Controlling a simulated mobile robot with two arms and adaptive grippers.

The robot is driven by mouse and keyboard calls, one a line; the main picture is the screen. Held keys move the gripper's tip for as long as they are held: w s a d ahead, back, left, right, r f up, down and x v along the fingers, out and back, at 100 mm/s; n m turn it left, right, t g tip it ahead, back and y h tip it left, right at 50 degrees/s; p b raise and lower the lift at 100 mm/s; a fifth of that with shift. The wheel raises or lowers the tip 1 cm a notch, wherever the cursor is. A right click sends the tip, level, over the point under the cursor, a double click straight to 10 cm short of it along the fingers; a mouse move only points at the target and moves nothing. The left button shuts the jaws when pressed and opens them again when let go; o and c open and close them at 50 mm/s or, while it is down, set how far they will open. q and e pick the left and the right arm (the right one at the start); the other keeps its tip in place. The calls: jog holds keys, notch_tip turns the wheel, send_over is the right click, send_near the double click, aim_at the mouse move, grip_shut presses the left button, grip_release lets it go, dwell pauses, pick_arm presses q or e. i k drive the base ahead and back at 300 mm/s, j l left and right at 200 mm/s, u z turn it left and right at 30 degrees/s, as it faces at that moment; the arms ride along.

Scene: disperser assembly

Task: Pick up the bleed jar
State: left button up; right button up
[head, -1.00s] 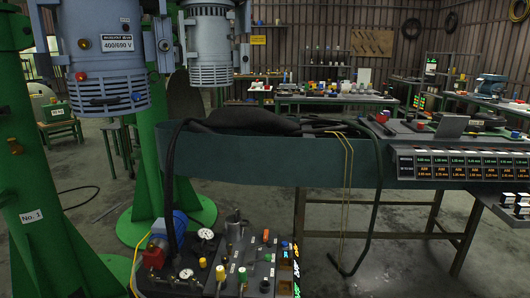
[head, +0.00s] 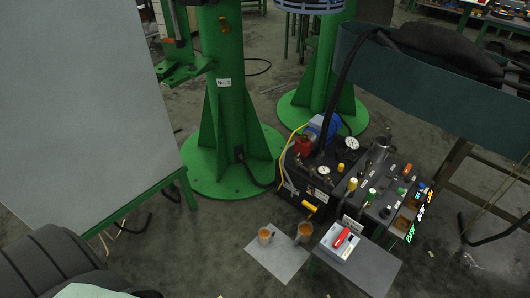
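Two small jar-like containers with orange-brown contents stand side by side on a pale sheet (head: 277,262) on the floor, low in the middle of the head view. The smaller one (head: 265,236) is at the left and the larger, greyer one (head: 304,233) at the right. I cannot tell which of them is the bleed jar. Neither of my grippers is in view.
A black hydraulic unit (head: 310,196) with gauges, hoses and coloured knobs stands behind the jars. A white box with a red item (head: 342,241) sits on a grey stand (head: 378,268) at their right. Green column No. 1 (head: 226,120) rises behind. A large grey panel (head: 75,100) fills the left.

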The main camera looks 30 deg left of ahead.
aim_at(264, 233)
jog(key=u, duration=0.95)
jog(key=i+j+z, duration=0.7)
jog(key=k+l, duration=0.05)
jog(key=l, duration=0.05)
